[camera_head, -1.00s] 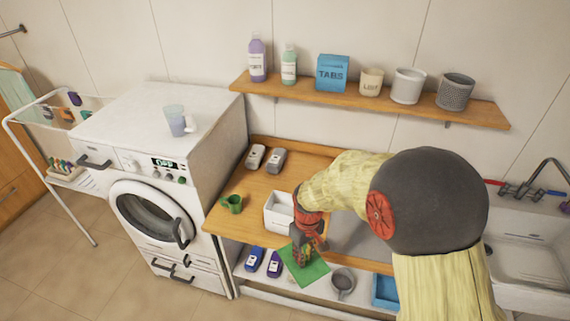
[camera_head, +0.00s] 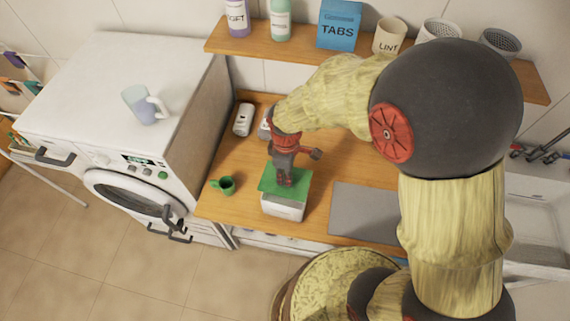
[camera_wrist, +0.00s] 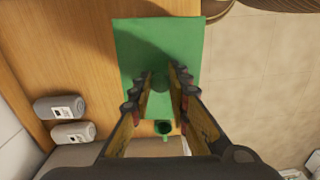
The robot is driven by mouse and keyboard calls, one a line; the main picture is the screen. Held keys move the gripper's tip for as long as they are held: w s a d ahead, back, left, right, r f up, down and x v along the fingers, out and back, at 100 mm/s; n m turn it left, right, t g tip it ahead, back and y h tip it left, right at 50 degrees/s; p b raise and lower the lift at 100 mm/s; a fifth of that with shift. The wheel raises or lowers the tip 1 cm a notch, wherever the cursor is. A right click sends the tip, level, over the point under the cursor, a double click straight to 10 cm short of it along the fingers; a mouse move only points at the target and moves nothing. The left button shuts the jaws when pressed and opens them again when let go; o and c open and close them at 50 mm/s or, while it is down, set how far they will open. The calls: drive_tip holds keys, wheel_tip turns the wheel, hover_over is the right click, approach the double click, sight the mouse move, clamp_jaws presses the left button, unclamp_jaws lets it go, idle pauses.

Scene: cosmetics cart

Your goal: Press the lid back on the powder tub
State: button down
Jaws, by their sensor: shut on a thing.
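The powder tub (camera_head: 283,210) is a white box on the wooden counter. The flat green lid (camera_head: 268,183) is over the tub and covers its opening in the head view. I cannot tell whether it touches the rim or hangs just above it. My gripper (camera_head: 286,181) points down and is shut on the lid's small knob. In the wrist view, my gripper's fingers (camera_wrist: 160,84) stand on both sides of the knob, and the green lid (camera_wrist: 140,42) spreads out around it. The tub is hidden behind the lid there.
A green cup (camera_head: 224,186) stands left of the tub. A grey bottle (camera_head: 243,119) lies farther back, with another partly behind my arm. A grey mat (camera_head: 362,211) lies on the right. A washing machine (camera_head: 130,110) stands left, and a loaded shelf (camera_head: 300,48) is above.

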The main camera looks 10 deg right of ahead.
drive_tip(key=shift+s+f, duration=0.15)
drive_tip(key=shift+f, duration=0.1)
wheel_tip(320, 180, down, 2)
drive_tip(key=shift+f+b, duration=0.1)
drive_tip(key=shift+b, duration=0.75)
drive_tip(key=shift+f+b, duration=1.2)
drive_tip(key=shift+f, duration=0.55)
drive_tip(key=shift+f, duration=0.35)
idle(0.6)
drive_tip(key=c, duration=1.6)
unclamp_jaws()
drive_tip(key=shift+o, duration=0.9)
drive_tip(key=shift+o, duration=1.4)
drive_tip(key=shift+r, duration=0.2)
